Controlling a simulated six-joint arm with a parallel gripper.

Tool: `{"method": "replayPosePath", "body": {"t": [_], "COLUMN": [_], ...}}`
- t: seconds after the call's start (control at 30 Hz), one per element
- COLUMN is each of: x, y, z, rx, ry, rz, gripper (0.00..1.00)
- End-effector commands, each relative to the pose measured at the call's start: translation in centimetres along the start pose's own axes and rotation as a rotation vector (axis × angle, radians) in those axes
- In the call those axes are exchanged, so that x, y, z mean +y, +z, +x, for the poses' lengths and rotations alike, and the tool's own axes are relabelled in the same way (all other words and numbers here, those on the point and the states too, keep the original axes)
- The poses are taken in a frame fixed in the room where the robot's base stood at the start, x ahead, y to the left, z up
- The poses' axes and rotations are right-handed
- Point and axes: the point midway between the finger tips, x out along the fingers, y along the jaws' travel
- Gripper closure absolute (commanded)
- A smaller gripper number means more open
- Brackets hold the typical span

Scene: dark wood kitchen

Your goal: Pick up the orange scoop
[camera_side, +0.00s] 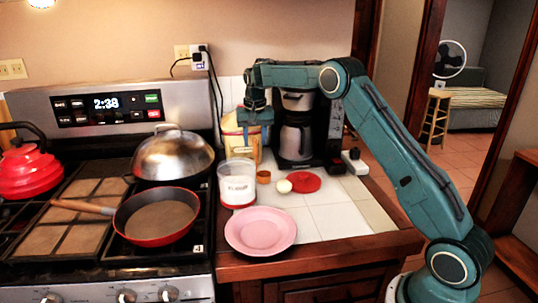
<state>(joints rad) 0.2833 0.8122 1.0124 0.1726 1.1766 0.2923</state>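A small orange-brown cup-like thing (263,177), which looks like the orange scoop, sits on the white tiled counter, just right of a clear container of white powder. Its handle cannot be made out. My gripper (247,137) hangs pointing down above and behind the scoop, slightly to its left, in front of a yellowish container (240,150). It is apart from the scoop. The fingers are small and dark against the container, so I cannot tell how far apart they are.
The clear container (238,190) stands left of the scoop; a pink plate (261,232) lies in front. A small pale round thing (284,186) and red disc (304,182) lie to the right. A coffee maker (297,135) stands behind. The stove with a pan (157,218) is left.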

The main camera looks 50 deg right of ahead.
Motion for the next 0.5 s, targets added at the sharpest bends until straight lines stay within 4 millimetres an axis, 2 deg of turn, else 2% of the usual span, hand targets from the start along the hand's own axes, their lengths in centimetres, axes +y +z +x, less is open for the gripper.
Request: {"method": "replayPosePath", "body": {"t": [0.2,0.5], "x": [0.0,0.0], "y": [0.0,0.0], "z": [2.3,2.8], "rx": [-0.001,0.0], "ry": [0.0,0.0], "rz": [-0.001,-0.001], "gripper": [0.6,0.6]}}
